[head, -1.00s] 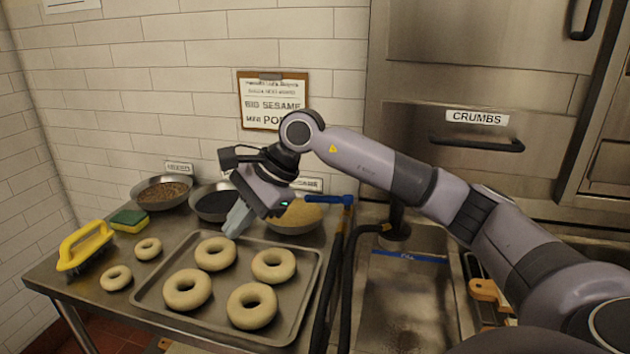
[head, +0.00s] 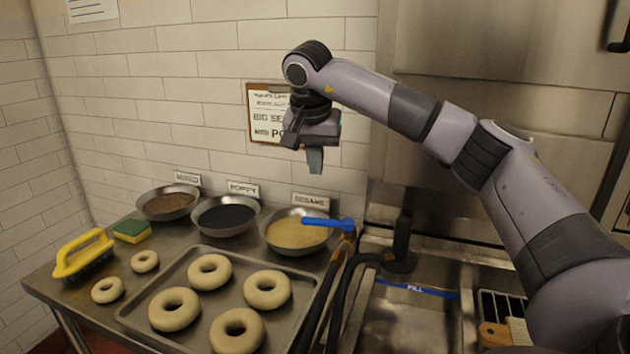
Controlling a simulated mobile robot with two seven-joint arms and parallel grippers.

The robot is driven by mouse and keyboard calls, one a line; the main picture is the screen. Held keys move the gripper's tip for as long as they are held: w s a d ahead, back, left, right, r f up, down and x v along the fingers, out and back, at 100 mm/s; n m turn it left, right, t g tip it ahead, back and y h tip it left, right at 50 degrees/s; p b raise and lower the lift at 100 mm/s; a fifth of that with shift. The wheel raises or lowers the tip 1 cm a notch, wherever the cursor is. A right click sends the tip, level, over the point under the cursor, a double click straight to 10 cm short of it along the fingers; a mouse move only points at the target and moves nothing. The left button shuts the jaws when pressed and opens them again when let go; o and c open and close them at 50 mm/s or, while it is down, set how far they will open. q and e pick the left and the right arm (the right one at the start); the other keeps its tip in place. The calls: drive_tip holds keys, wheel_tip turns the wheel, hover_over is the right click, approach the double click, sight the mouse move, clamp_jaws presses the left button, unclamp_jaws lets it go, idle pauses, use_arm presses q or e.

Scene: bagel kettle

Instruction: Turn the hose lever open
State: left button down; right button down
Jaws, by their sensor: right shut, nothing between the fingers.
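The blue hose lever (head: 327,222) sits on top of the hose valve at the right edge of the sesame bowl. Its handle points left, reaching over the bowl. The black hose (head: 341,282) runs down from it, with a brass-coloured part near the top. My right gripper (head: 315,170) is shut and empty, pointing down above the lever and the sesame bowl, apart from both. My left gripper is not in view.
Bowls of mixed (head: 168,204), poppy (head: 226,217) and sesame (head: 290,234) toppings line the wall. A tray (head: 130,314) of bagels, small bagels, a sponge (head: 132,231) and a yellow brush (head: 83,252) share the table. A sink with a blue FILL line (head: 418,289) lies right.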

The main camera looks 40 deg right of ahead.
wheel_tip(320, 180, down, 9)
drive_tip(key=p, duration=0.1)
drive_tip(key=shift+s+a+f+p, duration=0.15)
drive_tip(key=shift+s+a+p, duration=0.1)
drive_tip(key=shift+a+p, duration=0.1)
idle(0.4)
drive_tip(key=shift+s, duration=0.15)
